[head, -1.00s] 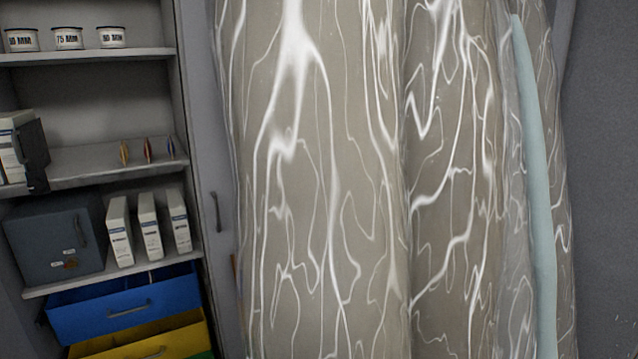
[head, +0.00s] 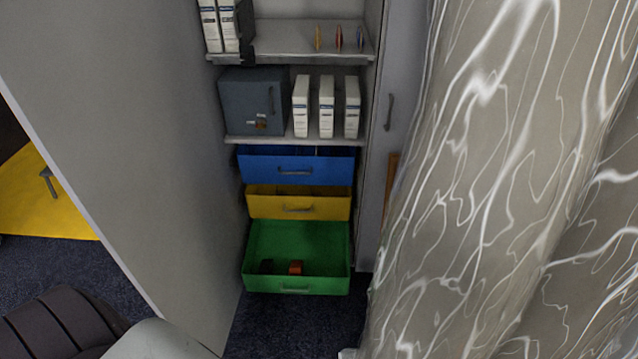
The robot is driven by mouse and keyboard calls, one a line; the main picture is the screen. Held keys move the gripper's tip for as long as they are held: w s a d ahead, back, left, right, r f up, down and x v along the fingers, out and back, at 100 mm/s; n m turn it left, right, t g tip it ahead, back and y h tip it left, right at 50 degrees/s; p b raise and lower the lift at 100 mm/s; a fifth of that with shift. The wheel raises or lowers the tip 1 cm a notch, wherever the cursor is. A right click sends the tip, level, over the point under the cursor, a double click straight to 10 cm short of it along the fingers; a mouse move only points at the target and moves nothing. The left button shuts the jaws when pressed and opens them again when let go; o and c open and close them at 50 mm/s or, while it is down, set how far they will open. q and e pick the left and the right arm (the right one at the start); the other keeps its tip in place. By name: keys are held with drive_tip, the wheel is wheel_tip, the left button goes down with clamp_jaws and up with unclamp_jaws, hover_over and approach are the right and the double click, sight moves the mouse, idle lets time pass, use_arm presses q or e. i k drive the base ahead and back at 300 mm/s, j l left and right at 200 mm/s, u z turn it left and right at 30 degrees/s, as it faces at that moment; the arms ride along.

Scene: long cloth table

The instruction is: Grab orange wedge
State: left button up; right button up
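A small orange-brown block (head: 296,267), which may be the orange wedge, lies in the open green drawer (head: 288,285) at the bottom of the cabinet. It is too small for its exact shape to be clear. A small dark object (head: 267,266) lies to its left in the same drawer. Neither of my grippers shows in the head view.
Open blue (head: 300,165) and yellow (head: 298,205) drawers sit above the green one. Shelves above hold a grey box (head: 250,100) and white binders (head: 327,105). A grey panel (head: 140,120) bounds the left. Large wrapped rolls (head: 500,180) block the right.

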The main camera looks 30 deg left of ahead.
sight(296, 269)
drive_tip(key=j+u, duration=0.15)
drive_tip(key=u, duration=1.55)
